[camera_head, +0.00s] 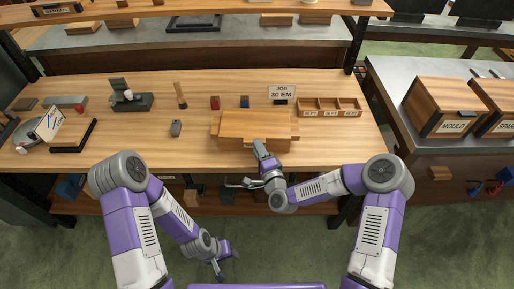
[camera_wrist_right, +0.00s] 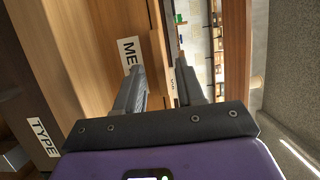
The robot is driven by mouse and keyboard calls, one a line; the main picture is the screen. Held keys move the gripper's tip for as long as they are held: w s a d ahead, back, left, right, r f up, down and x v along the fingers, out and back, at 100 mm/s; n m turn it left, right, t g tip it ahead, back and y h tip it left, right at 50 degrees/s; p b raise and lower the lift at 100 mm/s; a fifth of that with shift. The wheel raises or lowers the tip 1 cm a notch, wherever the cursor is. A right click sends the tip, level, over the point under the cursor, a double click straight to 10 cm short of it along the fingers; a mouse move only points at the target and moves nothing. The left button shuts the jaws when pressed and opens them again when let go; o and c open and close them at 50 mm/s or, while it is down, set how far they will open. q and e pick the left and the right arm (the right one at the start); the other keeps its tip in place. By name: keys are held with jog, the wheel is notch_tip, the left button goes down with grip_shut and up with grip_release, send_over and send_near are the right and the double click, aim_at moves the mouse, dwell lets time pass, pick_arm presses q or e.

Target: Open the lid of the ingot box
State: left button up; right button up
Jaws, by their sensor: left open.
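The wooden box (camera_head: 240,128), which I take as the ingot box, sits at the front middle of the bench; its lid looks down. In the right wrist view a wooden face bears a label beginning "ME" (camera_wrist_right: 129,52). My right gripper (camera_head: 260,148) is at the box's front edge in the head view. Its fingers (camera_wrist_right: 160,88) are apart in the wrist view, with a wooden edge showing beyond the gap; I cannot tell whether they touch it. My left gripper (camera_head: 219,262) is open and empty, low in front of the bench.
A sign reading "JOB 30 EM" (camera_head: 282,91) and a compartment tray (camera_head: 330,106) stand behind the box. Small red (camera_head: 215,103) and blue (camera_head: 245,101) blocks stand near it. A "MOULD" box (camera_head: 447,108) is on the right counter. Bench space left of the box is fairly clear.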

jog(key=shift+x, duration=0.8)
grip_shut()
